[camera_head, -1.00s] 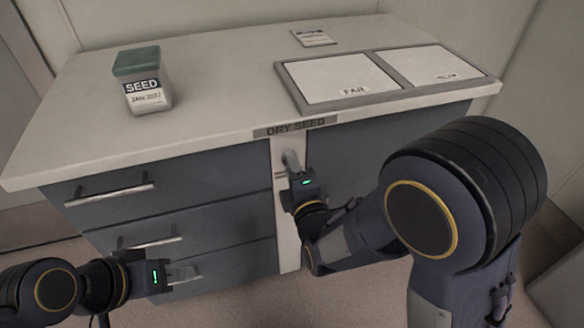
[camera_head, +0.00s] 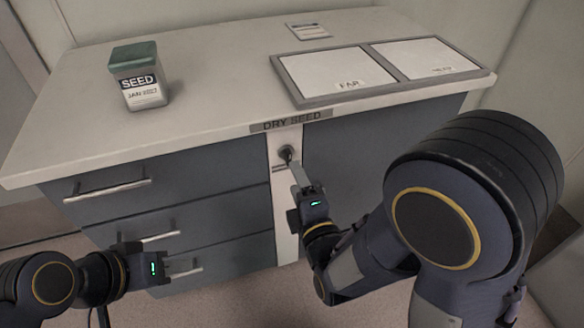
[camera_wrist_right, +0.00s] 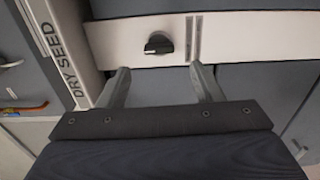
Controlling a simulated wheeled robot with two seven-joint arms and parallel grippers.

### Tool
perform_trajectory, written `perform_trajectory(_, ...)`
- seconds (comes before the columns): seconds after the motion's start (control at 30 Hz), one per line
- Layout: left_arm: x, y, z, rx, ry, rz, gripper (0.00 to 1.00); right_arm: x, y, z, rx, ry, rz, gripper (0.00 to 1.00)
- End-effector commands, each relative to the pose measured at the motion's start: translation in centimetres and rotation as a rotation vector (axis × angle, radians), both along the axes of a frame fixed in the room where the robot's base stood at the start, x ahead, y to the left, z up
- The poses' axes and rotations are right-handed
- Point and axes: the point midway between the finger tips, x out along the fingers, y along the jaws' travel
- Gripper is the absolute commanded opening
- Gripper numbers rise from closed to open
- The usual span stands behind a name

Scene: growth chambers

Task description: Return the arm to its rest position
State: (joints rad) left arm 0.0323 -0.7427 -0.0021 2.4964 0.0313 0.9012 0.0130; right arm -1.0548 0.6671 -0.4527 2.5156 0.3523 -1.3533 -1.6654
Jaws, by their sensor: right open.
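My right gripper (camera_head: 299,174) is in front of the cabinet's white centre strip, just below a dark round knob (camera_head: 286,153). In the right wrist view the right gripper (camera_wrist_right: 161,84) has its two fingers spread with nothing between them. The black knob (camera_wrist_right: 158,43) is beyond the fingertips there, apart from them, on the pale strip. My left gripper (camera_head: 186,270) is at the lower left, in front of the lower drawers. Its fingers are too small to tell whether they are open or shut.
The cabinet's counter (camera_head: 215,95) holds a green-lidded seed jar (camera_head: 138,77) at left. A grey tray with two white panels (camera_head: 333,76) and a small card (camera_head: 307,30) are at right. Drawer handles (camera_head: 107,190) stick out at left. Floor is free in front.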

Motion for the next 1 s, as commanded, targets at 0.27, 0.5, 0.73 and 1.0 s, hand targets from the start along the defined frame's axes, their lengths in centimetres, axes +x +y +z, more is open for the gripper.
perform_trajectory(0.27, 0.0, 0.0, 0.1, 0.0, 0.0, 0.0, 0.36, -1.4, -0.5, 0.0, 0.0, -0.001, 0.0, 0.6)
perform_trajectory(0.5, 0.0, 0.0, 0.1, 0.0, 0.0, 0.0, 0.36, -1.4, -0.5, 0.0, 0.0, -0.001, 0.0, 0.6)
perform_trajectory(0.73, 0.0, 0.0, 0.1, 0.0, 0.0, 0.0, 0.36, -1.2, -0.7, -0.1, 0.022, 0.022, -0.006, 0.6)
perform_trajectory(1.0, 0.0, 0.0, 0.1, 0.0, 0.0, 0.0, 0.36, 0.0, -5.1, -1.5, 0.54, 0.492, -0.104, 0.6)
